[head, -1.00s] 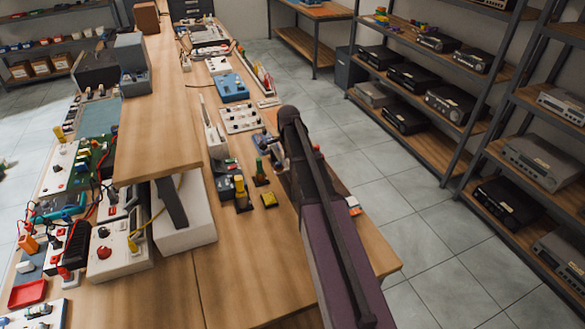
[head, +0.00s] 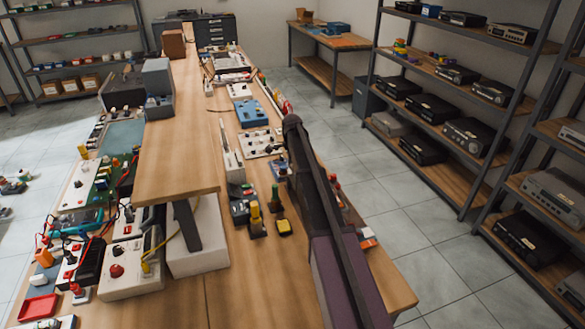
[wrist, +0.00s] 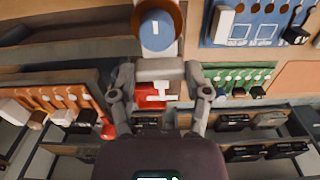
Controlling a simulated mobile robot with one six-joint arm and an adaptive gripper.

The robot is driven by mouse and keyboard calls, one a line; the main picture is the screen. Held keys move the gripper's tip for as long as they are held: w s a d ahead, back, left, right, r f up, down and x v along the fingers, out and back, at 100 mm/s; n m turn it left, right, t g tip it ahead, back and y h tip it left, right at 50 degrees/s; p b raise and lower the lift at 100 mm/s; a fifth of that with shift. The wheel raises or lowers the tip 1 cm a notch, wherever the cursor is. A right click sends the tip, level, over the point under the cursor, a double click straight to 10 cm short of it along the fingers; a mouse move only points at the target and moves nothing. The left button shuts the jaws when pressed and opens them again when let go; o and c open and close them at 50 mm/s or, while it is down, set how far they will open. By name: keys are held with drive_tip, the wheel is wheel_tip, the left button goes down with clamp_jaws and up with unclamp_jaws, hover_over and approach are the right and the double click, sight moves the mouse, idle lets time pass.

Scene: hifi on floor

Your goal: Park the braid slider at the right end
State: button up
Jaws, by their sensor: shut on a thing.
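My gripper (wrist: 161,72) is in the middle of the wrist view, its two grey fingers closed in toward each other. A blue round piece with a white line (wrist: 157,30) sits just beyond the fingertips, against an orange-brown surface. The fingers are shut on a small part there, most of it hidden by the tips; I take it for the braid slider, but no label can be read. A red piece with a white T shape (wrist: 158,95) shows between the fingers. In the head view my dark arm reaches over the bench's right side and hides the gripper and its grasp.
The wooden bench (head: 262,292) carries several devices, including a blue box (head: 251,113) and a white knob panel (head: 262,142). A raised shelf (head: 178,165) stands left of my arm. In the wrist view, an orange board (wrist: 60,95) and a green board (wrist: 240,80) flank the gripper. Open floor lies right.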

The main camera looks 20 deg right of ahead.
drive_tip(key=o, duration=1.3)
drive_tip(key=shift+w, duration=0.35)
drive_tip(key=shift+o, duration=0.2)
drive_tip(key=shift+s, duration=0.1)
drive_tip(key=shift+s, duration=0.1)
drive_tip(key=s, duration=2)
drive_tip(key=shift+s, duration=0.3)
drive_tip(key=shift+w+r+p, duration=0.3)
drive_tip(key=shift+r+p, duration=0.35)
wheel_tip(320, 180, up, 13)
drive_tip(key=p, duration=1.3)
drive_tip(key=s+a+f+n+b, duration=0.2)
drive_tip(key=s+a+n, duration=0.5)
drive_tip(key=n, duration=0.1)
drive_tip(key=shift+s+a+f+b, duration=0.25)
drive_tip(key=shift+s+f+b, duration=0.05)
drive_tip(key=shift+f+b, duration=0.1)
